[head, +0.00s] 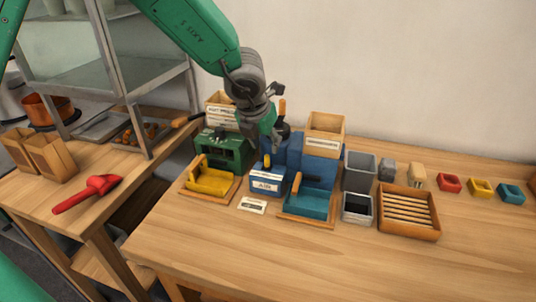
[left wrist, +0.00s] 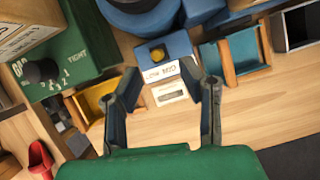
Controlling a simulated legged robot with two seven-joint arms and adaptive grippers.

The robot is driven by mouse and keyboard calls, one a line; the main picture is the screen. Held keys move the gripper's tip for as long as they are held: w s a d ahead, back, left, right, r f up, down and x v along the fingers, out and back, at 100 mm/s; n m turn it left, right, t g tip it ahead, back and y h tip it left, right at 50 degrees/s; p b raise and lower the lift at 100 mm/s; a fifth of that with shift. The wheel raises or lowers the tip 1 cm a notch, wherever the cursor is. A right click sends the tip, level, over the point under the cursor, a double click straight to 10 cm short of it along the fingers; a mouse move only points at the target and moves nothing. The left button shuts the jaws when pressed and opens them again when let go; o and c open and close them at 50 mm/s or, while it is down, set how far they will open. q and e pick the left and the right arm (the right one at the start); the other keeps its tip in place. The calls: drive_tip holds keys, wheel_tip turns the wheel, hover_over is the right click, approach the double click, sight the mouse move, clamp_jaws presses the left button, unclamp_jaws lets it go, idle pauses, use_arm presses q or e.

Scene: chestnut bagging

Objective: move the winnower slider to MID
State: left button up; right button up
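The blue winnower (head: 318,168) stands at the back of the table with a wooden hopper on top. A small blue box with an AIR label (head: 268,182) stands in front of it. A yellow slider knob (head: 267,161) sits on this box and also shows in the left wrist view (left wrist: 158,53), above a white strip with small lettering (left wrist: 162,72). I cannot tell the slider's exact setting. My left gripper (head: 268,143) hangs above and behind the knob. In the left wrist view its two fingers (left wrist: 171,78) are spread, empty and apart from the knob. My right gripper is not in view.
A green machine (head: 222,150) with a yellow tray (head: 210,182) stands left of the box. A teal tray (head: 306,204) sits at right. Grey bins (head: 360,170) and a slatted wooden tray (head: 408,212) stand further right. A white card (head: 252,205) lies in front. The front table is clear.

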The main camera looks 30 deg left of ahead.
use_arm(q)
drive_tip(key=v, duration=0.2)
drive_tip(key=d+v, duration=0.1)
drive_tip(key=v, duration=0.2)
drive_tip(key=shift+w, duration=0.1)
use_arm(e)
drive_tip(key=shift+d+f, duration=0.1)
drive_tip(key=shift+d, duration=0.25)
use_arm(q)
drive_tip(key=shift+a, duration=0.35)
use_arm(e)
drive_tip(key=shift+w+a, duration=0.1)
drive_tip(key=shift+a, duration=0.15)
